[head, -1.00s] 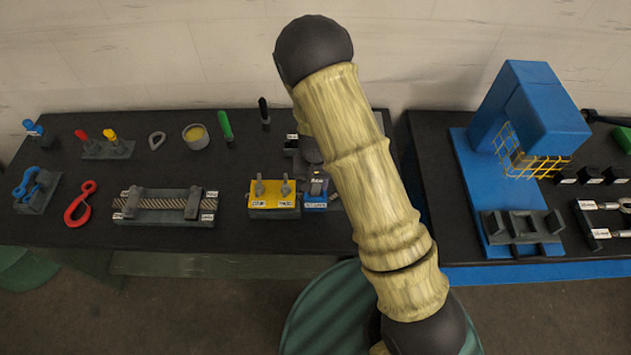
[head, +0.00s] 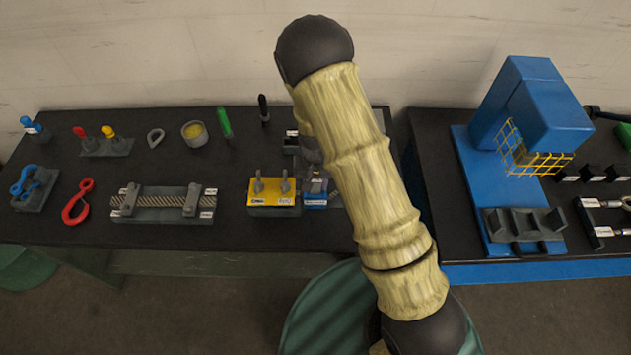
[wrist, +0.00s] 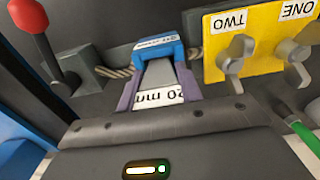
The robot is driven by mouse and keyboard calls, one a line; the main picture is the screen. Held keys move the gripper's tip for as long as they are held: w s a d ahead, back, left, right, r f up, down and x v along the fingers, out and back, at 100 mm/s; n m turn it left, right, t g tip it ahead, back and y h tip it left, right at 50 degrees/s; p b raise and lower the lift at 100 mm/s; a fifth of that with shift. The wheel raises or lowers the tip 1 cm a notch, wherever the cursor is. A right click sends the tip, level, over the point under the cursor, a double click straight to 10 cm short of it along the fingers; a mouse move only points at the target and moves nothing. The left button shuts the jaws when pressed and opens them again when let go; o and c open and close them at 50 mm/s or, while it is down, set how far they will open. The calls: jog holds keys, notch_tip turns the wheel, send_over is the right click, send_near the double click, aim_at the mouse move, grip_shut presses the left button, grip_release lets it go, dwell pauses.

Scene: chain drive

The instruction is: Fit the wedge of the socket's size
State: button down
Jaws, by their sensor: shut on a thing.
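In the wrist view, my gripper (wrist: 158,88) has its two purple fingers shut on a grey wedge (wrist: 158,72) with a white label reading 20 mm. The far end of the wedge is at the blue socket (wrist: 166,49), which has a white label on it. I cannot tell how deep the wedge sits in it. Rope (wrist: 118,72) shows on both sides of the socket. In the head view the blue socket (head: 315,203) stands just right of the yellow plate, and my arm hides most of the gripper and wedge.
A yellow plate (head: 270,195) with two wing screws, labelled ONE and TWO in the wrist view, stands close beside the socket. A red-knobbed lever (wrist: 32,25) and a green handle (wrist: 305,135) show near my gripper. A rope clamp fixture (head: 165,203) lies further left.

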jog(key=shift+f+b, duration=0.35)
jog(key=shift+f, duration=0.1)
jog(key=c, duration=0.9)
grip_release()
jog(key=shift+o, duration=0.2)
jog(key=shift+r, duration=0.1)
notch_tip(320, 180, up, 17)
jog(key=b, duration=0.2)
jog(key=shift+r+b, duration=0.15)
jog(key=shift+b, duration=0.25)
jog(key=s+d+r+t+b, duration=0.1)
jog(key=s+d+t, duration=0.1)
jog(key=s+d, duration=1)
jog(key=shift+s+d+r+t, duration=0.2)
jog(key=shift+d+r+t, duration=0.15)
jog(key=shift+d, duration=0.45)
